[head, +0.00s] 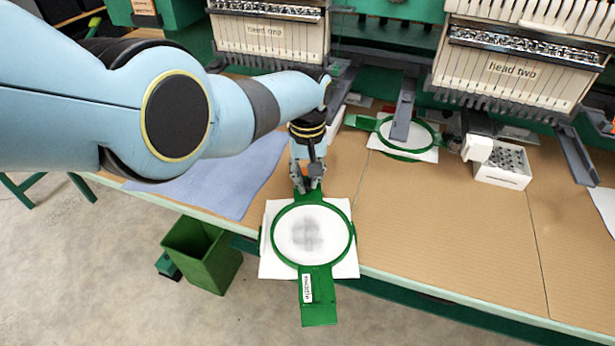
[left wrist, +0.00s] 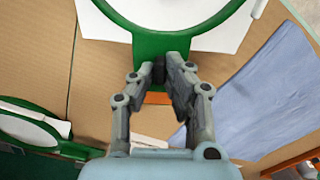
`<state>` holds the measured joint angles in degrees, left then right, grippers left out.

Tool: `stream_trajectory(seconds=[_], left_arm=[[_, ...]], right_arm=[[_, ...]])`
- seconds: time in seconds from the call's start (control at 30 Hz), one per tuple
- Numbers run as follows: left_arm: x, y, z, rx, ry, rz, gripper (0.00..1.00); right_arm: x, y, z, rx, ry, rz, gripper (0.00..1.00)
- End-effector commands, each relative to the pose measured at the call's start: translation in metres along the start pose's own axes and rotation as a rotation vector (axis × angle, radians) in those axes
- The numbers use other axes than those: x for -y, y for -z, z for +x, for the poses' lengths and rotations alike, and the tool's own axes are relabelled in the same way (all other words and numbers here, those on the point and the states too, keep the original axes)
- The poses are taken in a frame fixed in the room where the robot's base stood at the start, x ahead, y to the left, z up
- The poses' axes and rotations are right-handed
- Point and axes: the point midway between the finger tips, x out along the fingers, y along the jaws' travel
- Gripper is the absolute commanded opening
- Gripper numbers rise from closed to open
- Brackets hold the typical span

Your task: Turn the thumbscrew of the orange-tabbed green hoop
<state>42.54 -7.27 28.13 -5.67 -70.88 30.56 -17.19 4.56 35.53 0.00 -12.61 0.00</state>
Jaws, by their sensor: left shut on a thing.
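The near green hoop (head: 319,310) holds white cloth with a grey smudge and lies at the table's front edge, its labelled green arm jutting past the edge. In the left wrist view the hoop's ring (left wrist: 118,20) is at the top, and an orange tab (left wrist: 157,98) shows between my fingers. My left gripper (head: 307,187) reaches down to the hoop's far side. In the left wrist view its fingertips (left wrist: 160,74) are shut on a small dark thumbscrew (left wrist: 158,70) at the ring, which they partly cover. My right gripper is out of view.
A second green hoop (head: 381,125) lies farther back under a machine arm. A white box (head: 502,178) of small dark items stands to its right. Blue cloth (head: 225,185) lies at the left. A green bin (head: 205,262) stands on the floor.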

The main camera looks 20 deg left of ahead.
Motion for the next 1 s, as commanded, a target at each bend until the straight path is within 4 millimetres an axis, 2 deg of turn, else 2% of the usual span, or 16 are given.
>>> stream_trajectory(seconds=[0.4, 0.9, 0.93, 1.0], left_arm=[[0.0, 0.0, 0.0, 0.0, 0.0, -0.169, 0.0], [0.0, 0.0001, 0.0, 0.0, 0.0, -0.188, 0.0], [0.0, 0.0001, 0.0, 0.0, 0.0, -0.187, 0.13], [0.0, 0.0001, 0.0, 0.0, 0.0, -0.187, 0.22]], right_arm=[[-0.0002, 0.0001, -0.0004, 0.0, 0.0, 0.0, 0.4], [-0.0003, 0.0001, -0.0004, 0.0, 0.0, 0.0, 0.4], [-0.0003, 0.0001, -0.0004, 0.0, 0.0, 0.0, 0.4], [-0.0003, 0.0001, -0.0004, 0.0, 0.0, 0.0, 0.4]])
